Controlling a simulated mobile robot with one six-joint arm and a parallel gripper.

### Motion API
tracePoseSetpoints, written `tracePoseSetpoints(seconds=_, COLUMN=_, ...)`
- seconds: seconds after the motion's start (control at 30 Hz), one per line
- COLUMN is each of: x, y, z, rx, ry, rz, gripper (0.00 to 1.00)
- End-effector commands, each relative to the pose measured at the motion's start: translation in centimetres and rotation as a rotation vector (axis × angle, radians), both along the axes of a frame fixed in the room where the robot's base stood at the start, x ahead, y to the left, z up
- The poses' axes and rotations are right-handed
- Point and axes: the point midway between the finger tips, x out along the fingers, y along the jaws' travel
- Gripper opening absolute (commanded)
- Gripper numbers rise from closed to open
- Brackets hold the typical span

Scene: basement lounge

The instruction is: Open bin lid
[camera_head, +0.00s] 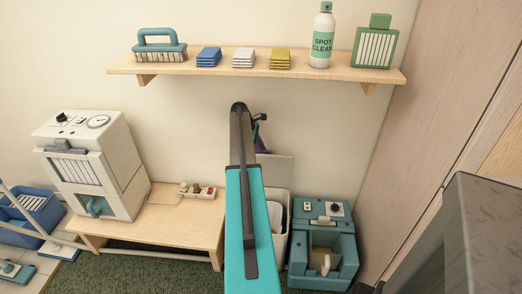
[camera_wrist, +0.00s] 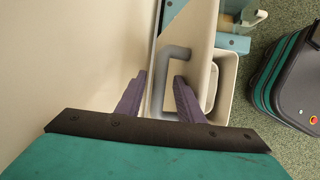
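The cream bin (camera_head: 283,240) stands on the floor, partly hidden behind my arm in the head view; its rim and inner wall show in the wrist view (camera_wrist: 229,75). Its lid (camera_head: 281,172) is raised up near the wall, and part of the opening shows. In the wrist view the lid (camera_wrist: 199,45) carries a bent grey handle (camera_wrist: 176,53). My gripper (camera_wrist: 160,77) has its purple fingers apart, one on each side of the handle, with visible gaps. In the head view my gripper (camera_head: 259,134) is mostly hidden by my arm.
A teal machine (camera_head: 342,272) stands close to the bin's right. A low wooden bench (camera_head: 170,225) with a white appliance (camera_head: 95,160) is on the left. A wall shelf (camera_head: 270,68) holds a brush, cloths and bottles. A tall wooden panel (camera_head: 440,110) bounds the right.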

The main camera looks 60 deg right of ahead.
Motion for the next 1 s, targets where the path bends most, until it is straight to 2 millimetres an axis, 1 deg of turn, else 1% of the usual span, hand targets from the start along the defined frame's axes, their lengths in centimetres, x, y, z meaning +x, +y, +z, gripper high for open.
tracePoseSetpoints(seconds=0.27, x=0.5, y=0.2, z=0.4, rx=-0.001, ry=-0.005, rz=0.004, gripper=0.34)
tracePoseSetpoints(seconds=0.47, x=1.0, y=0.4, z=1.3, rx=-0.002, ry=-0.006, rz=0.005, gripper=0.34)
tracePoseSetpoints(seconds=0.67, x=1.8, y=0.9, z=3.5, rx=-0.003, ry=-0.006, rz=0.006, gripper=0.34)
tracePoseSetpoints(seconds=1.0, x=3.8, y=1.9, z=8.6, rx=-0.003, ry=-0.005, rz=0.005, gripper=0.34)
